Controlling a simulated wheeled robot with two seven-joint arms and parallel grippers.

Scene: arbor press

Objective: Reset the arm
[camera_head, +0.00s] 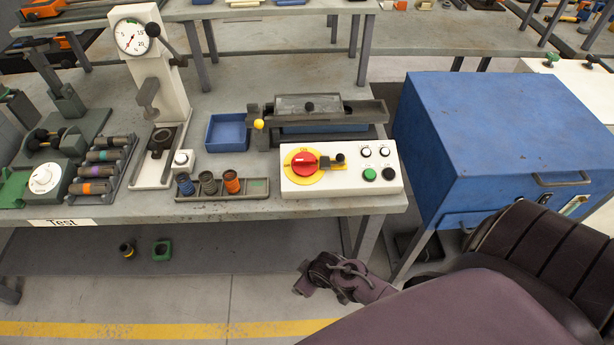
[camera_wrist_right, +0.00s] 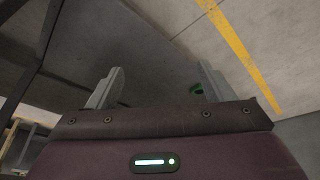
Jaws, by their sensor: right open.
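My right gripper (camera_wrist_right: 162,70) shows in the right wrist view with its two grey fingers spread apart and nothing between them. The floor and a shelf lie beyond them. In the head view my purple right arm comes in from the lower right, in front of the bench, and the fingers cannot be made out there. My left gripper is not in view. A white press (camera_head: 158,80) with a round dial (camera_head: 132,37) stands upright on the bench. A dark lever with a black knob (camera_head: 153,30) sits at its upper right, well away from my right arm.
The workbench (camera_head: 330,207) carries a control box (camera_head: 340,170) with a red knob, a blue tray (camera_head: 227,133) and a rack of springs (camera_head: 210,187). A blue cabinet (camera_head: 500,140) stands to the right. The floor before the bench has a yellow line (camera_head: 170,329).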

